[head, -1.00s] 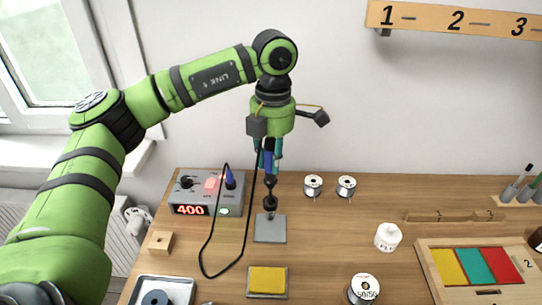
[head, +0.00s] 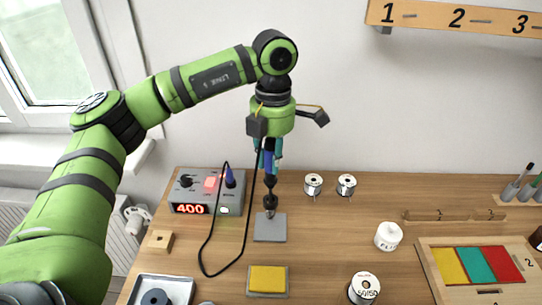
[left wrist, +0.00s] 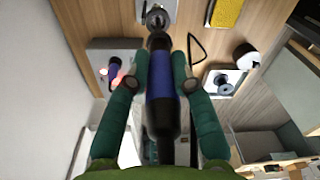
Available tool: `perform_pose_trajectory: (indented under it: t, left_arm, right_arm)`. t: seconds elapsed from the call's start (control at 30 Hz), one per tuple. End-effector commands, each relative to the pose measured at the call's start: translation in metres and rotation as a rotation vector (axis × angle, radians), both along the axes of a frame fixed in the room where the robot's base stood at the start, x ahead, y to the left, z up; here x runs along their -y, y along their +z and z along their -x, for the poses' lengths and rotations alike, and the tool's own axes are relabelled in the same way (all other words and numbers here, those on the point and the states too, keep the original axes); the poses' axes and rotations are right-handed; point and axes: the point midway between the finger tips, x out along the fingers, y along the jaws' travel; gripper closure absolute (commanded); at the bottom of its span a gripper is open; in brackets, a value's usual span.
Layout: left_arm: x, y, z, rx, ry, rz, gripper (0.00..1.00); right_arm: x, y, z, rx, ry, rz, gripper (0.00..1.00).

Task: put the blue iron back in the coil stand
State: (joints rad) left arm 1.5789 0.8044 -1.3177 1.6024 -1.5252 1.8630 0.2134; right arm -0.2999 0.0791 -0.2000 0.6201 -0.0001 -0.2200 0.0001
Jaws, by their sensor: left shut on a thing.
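My left gripper (head: 268,160) is shut on the blue iron (head: 269,158), which hangs upright with its tip end down. The blue handle (left wrist: 160,85) also shows between the two green fingers in the left wrist view. Below it is the coil stand, a dark coil on a grey square plate (head: 270,230); its coil (left wrist: 157,17) shows at the top of the left wrist view. The iron's dark lower end lines up with the coil. The tip is hidden, and I cannot tell how deep it sits. My right gripper is not in view.
A grey station (head: 208,192) reading 400 stands left of the stand; a black cord (head: 205,250) loops beside the stand. A yellow sponge (head: 267,279) lies in front. Solder spools (head: 313,184) stand behind to the right.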

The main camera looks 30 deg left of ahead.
Motion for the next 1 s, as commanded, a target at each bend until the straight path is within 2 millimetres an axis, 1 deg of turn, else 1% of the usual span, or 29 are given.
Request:
perform_pose_trajectory:
  t: [1.0]
  left_arm:
    - [0.000, -0.027, 0.000, 0.001, 0.000, 0.001, 1.00]
  right_arm:
    - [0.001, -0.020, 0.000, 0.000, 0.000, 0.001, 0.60]
